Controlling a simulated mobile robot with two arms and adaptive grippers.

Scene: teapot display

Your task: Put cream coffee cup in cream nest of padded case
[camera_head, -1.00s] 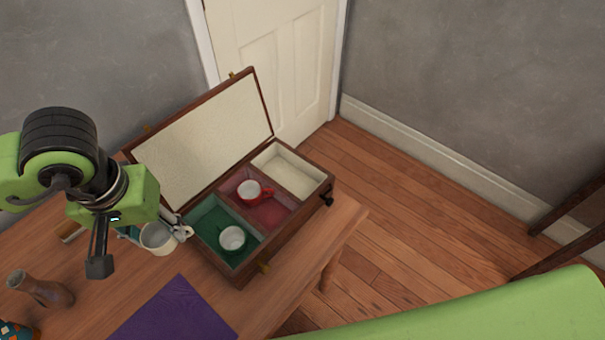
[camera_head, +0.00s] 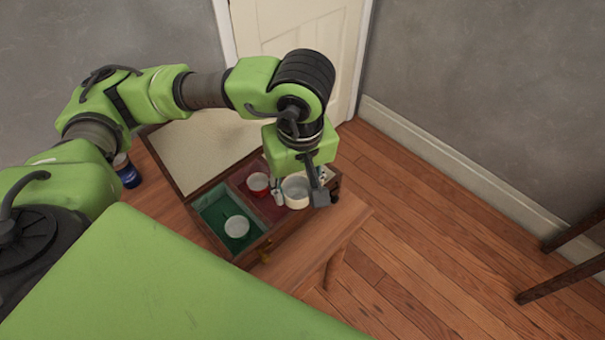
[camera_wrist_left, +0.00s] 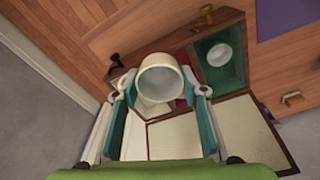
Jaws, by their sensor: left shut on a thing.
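The cream coffee cup (camera_head: 296,191) is between the fingers of my left gripper (camera_head: 299,197), which is shut on it. The cup also shows in the left wrist view (camera_wrist_left: 161,82), with its opening facing that camera. It is over the right part of the open padded case (camera_head: 262,240); I cannot tell its exact height. The cream nest at that end is mostly hidden by my gripper and the cup. My right gripper is not in view.
A white cup (camera_head: 237,227) sits in the green nest (camera_head: 213,212). A red cup (camera_head: 257,183) sits in the red nest (camera_head: 240,182). The case's lid (camera_head: 200,150) stands open behind. A dark blue container (camera_head: 128,174) stands at the table's left.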

